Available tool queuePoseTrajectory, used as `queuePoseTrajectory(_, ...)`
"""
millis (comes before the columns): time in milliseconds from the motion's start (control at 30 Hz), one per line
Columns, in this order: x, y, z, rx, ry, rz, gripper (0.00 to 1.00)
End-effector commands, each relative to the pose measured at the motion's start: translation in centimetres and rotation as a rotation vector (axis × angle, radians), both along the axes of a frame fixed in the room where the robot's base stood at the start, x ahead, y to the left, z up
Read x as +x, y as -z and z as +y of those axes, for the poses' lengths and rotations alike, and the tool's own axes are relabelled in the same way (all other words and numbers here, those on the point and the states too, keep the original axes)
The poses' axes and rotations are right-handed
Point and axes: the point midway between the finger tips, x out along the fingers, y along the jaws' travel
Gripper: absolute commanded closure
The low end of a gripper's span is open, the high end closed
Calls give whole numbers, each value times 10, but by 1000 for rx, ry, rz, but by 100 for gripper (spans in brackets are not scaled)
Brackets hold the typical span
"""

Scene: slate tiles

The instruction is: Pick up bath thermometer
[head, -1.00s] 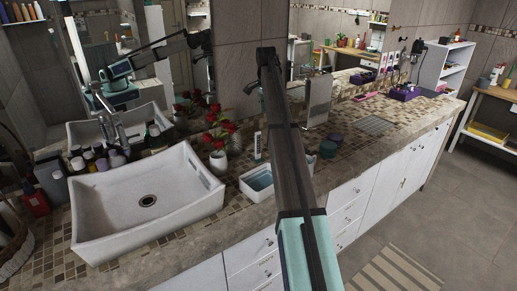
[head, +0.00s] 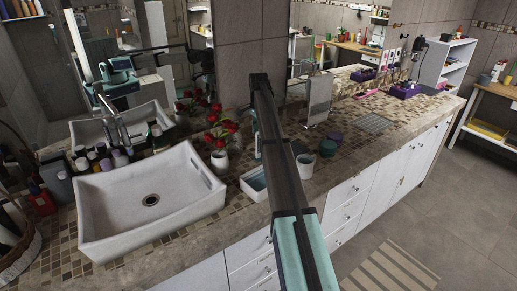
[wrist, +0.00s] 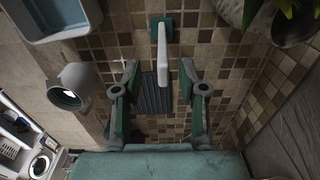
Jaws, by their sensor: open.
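A slim white upright thing on a teal base, which looks like the bath thermometer (wrist: 162,50), stands on the tiled counter in the wrist view. It is upper centre, just beyond my fingertips and roughly in line with the gap between them. My gripper (wrist: 159,70) is open and empty, one finger on each side of that gap. In the head view my arm hides the gripper and most of the thermometer.
A pale blue tray (wrist: 62,18) and a grey cup (wrist: 72,88) are left of my gripper in the wrist view. A potted plant (wrist: 280,18) stands upper right. A dark ridged mat (wrist: 152,98) lies beneath. The sink (head: 112,225) is left in the head view.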

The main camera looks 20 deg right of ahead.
Motion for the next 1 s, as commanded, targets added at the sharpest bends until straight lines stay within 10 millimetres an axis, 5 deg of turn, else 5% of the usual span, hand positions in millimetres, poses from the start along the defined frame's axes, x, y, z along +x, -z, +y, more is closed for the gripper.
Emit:
queuePoseTrajectory(533,3,49,-2,0,0,0,58)
queuePoseTrajectory(767,4,54,-2,0,0,-1,58)
queuePoseTrajectory(800,4,54,-2,0,0,-1,62)
queuePoseTrajectory(900,4,54,-2,0,0,0,97)
queuePoseTrajectory(1000,4,54,-2,0,0,0,100)
